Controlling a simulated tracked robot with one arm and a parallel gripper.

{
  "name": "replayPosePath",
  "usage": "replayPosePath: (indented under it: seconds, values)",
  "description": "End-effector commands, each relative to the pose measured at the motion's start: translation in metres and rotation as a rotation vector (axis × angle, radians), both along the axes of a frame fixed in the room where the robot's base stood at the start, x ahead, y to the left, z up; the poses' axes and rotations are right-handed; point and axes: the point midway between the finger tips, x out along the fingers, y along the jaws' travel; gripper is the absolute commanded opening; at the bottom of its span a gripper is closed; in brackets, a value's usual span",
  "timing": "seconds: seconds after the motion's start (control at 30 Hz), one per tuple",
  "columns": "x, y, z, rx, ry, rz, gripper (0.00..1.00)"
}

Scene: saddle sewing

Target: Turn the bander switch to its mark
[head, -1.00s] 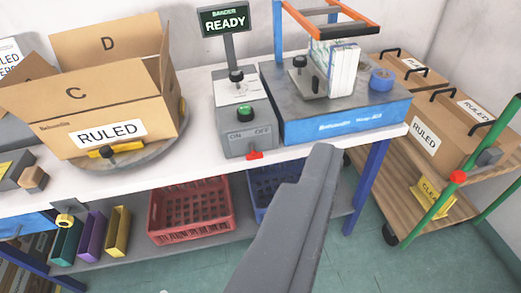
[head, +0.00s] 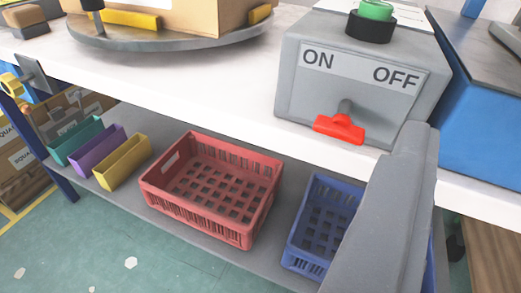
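The bander switch is a red T-shaped handle (head: 340,129) on a short grey stem, on the front of a grey control box (head: 294,90). Its red bar lies nearly level, tilted slightly down to the right. The label plate (head: 352,68) above it reads ON at left and OFF at right. The handle sits below and between the two words. My gripper (head: 412,135) shows as a grey, edge-on shape just right of and below the handle, in front of the box's lower right corner. A gap shows between it and the handle. Its finger opening is hidden.
A green knob with a black collar (head: 372,30) tops the box. The blue machine (head: 485,135) stands close at right. The white bench edge (head: 215,105) runs below the box. Red (head: 195,220) and blue crates (head: 298,250) sit on the lower shelf.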

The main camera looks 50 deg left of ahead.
Motion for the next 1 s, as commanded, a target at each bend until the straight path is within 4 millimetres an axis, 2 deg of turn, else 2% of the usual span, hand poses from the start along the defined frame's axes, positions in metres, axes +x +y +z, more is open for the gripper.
replayPosePath:
  seconds: [0.03,0.1,0.3,0.43,0.57,1.0]
  values:
    - [-0.003,0.009,-0.019,0.020,0.012,0.036,0.62]
    - [-0.010,0.022,-0.042,0.053,0.020,0.084,0.62]
    - [-0.026,0.043,-0.076,0.122,0.032,0.171,0.62]
    - [-0.028,0.049,-0.081,0.140,0.030,0.189,0.62]
    - [-0.020,0.055,-0.082,0.142,0.029,0.192,0.62]
    - [0.032,0.090,-0.083,0.141,0.029,0.190,0.62]
